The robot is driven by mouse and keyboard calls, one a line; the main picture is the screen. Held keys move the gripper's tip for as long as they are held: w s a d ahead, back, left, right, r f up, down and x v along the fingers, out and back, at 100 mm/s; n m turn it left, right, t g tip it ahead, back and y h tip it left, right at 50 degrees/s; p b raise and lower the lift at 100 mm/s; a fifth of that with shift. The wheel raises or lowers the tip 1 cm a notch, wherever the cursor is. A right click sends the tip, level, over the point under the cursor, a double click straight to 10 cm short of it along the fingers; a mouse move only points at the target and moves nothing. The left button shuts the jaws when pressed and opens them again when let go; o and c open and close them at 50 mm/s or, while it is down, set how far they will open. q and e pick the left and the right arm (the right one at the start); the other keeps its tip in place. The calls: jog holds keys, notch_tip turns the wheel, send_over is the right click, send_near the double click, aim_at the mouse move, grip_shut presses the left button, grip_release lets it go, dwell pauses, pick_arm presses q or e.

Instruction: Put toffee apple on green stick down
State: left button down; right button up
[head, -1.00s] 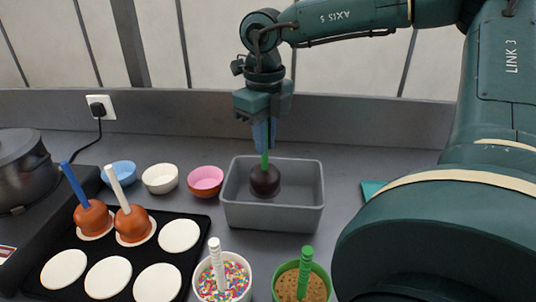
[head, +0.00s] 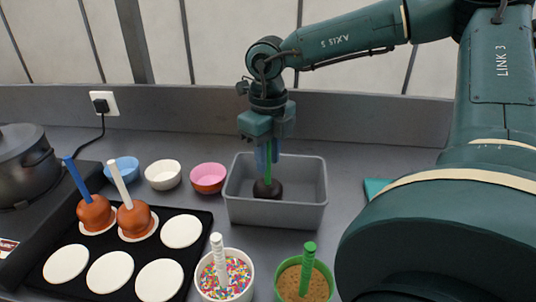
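A dark brown apple (head: 267,190) on a green stick (head: 268,160) is low inside the grey bin (head: 300,213), near its left side. My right gripper (head: 267,150) points down over the bin with its blue fingers at the upper part of the green stick, apparently shut on it. Whether the apple touches the bin floor I cannot tell. Two orange-brown toffee apples, one on a blue stick (head: 76,178) and one on a white stick (head: 121,186), stand on white discs on a black tray (head: 205,222). My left gripper is not in view.
Several bare white discs (head: 181,231) lie on the tray. A sprinkle cup (head: 224,275) and a green cup of brown crumbs (head: 304,281) stand in front of the bin. Blue, white and pink bowls (head: 208,177) stand behind the tray. A dark pot (head: 24,165) is at left.

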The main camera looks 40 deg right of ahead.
jog(key=shift+o, duration=0.6)
jog(key=shift+r, duration=0.1)
jog(key=shift+r+p, duration=0.2)
jog(key=shift+p, duration=0.2)
notch_tip(320, 180, up, 12)
jog(key=shift+f, duration=0.1)
